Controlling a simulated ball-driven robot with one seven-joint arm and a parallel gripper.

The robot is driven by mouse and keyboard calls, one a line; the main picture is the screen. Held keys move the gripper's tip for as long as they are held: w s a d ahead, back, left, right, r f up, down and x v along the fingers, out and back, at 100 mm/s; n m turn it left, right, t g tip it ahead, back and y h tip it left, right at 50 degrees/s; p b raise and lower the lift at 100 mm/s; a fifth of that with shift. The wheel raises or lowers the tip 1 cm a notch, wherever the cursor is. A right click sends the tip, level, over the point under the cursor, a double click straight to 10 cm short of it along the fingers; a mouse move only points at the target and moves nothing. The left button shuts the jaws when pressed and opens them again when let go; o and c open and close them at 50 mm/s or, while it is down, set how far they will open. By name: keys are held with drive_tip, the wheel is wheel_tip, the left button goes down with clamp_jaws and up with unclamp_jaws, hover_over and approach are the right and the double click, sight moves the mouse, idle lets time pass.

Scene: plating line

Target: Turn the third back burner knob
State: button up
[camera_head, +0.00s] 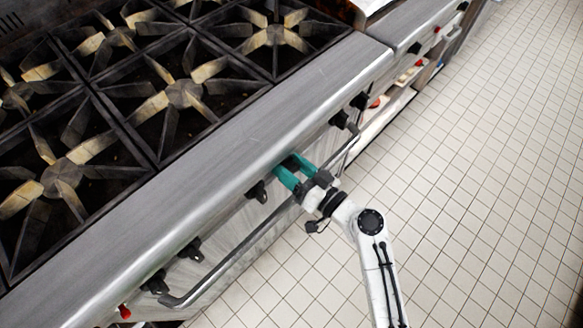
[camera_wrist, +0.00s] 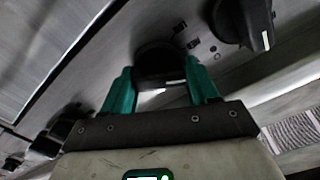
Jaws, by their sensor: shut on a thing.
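A black burner knob (camera_wrist: 160,62) on the stove's front panel sits between the two green fingers of my gripper (camera_wrist: 159,72) in the wrist view. The fingers are shut on it, one on each side. In the head view my gripper (camera_head: 290,170) reaches the panel just under the steel front ledge. The held knob is mostly hidden there by the ledge and fingers. The frames do not show clearly which burner this knob serves, or how far it is turned.
A neighbouring black knob (camera_head: 257,191) is close to the left of my gripper, another knob (camera_head: 338,119) to the right. A handle bar (camera_head: 235,252) runs below the knobs. Burner grates (camera_head: 180,95) cover the stove top (camera_head: 215,160). The tiled floor (camera_head: 470,190) at right is clear.

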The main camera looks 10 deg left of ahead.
drive_tip(key=m, duration=0.6)
drive_tip(key=shift+w+d+f+m+b, duration=0.1)
drive_tip(key=shift+w+d+m+b, duration=0.05)
drive_tip(key=shift+m+b, duration=0.2)
drive_tip(key=m+p, duration=0.1)
drive_tip(key=m, duration=0.5)
drive_tip(key=shift+f, duration=0.15)
drive_tip(key=o, duration=1)
drive_tip(key=b+v, duration=0.1)
drive_tip(key=v, duration=0.9)
drive_tip(key=shift+s+d, duration=0.25)
drive_tip(key=shift+d, duration=0.05)
